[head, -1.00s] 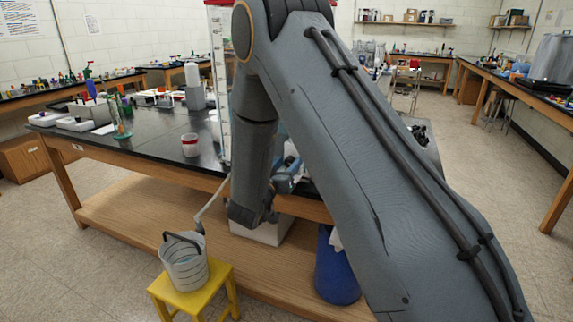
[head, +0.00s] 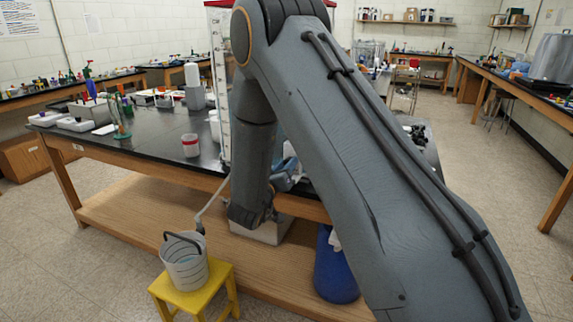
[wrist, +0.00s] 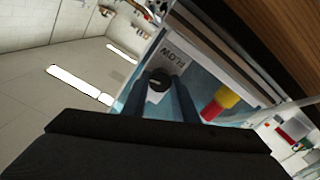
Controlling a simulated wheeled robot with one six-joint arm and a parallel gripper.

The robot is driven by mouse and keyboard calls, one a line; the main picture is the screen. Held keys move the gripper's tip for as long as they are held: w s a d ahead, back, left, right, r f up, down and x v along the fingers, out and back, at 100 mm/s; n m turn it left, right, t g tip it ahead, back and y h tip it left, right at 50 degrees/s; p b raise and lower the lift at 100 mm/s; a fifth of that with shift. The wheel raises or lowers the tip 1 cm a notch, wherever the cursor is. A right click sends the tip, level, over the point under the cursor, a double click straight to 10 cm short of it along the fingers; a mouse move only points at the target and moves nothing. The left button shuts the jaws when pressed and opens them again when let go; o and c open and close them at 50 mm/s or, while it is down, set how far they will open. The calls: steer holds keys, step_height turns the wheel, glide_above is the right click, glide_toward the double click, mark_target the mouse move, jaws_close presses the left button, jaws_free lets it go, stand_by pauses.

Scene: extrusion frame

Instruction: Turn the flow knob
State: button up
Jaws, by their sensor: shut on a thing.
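The flow knob (wrist: 158,82) is a small round black knob on a light panel (wrist: 180,47) marked "FLOW" in the wrist view. My gripper (wrist: 160,92) has its two dark fingers on either side of the knob and is shut on it. In the head view my arm hides the knob, the panel and the fingertips.
A red and yellow part (wrist: 220,103) sits on the panel to the right of the knob. In the head view a bucket (head: 184,264) stands on a yellow stool (head: 222,284) before the black-topped bench (head: 155,145). A blue bin (head: 335,272) is under the bench.

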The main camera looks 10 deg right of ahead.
steer(key=n+p, duration=0.3)
steer(key=n, duration=0.7)
steer(key=shift+w+a, duration=0.1)
steer(key=shift+a, duration=0.05)
steer(key=shift+n, duration=0.4)
steer(key=o, duration=1.1)
steer(key=shift+c, duration=0.2)
steer(key=b+v, duration=0.2)
steer(key=v, duration=0.5)
steer(key=shift+s+a, duration=0.2)
steer(key=shift+s, duration=0.1)
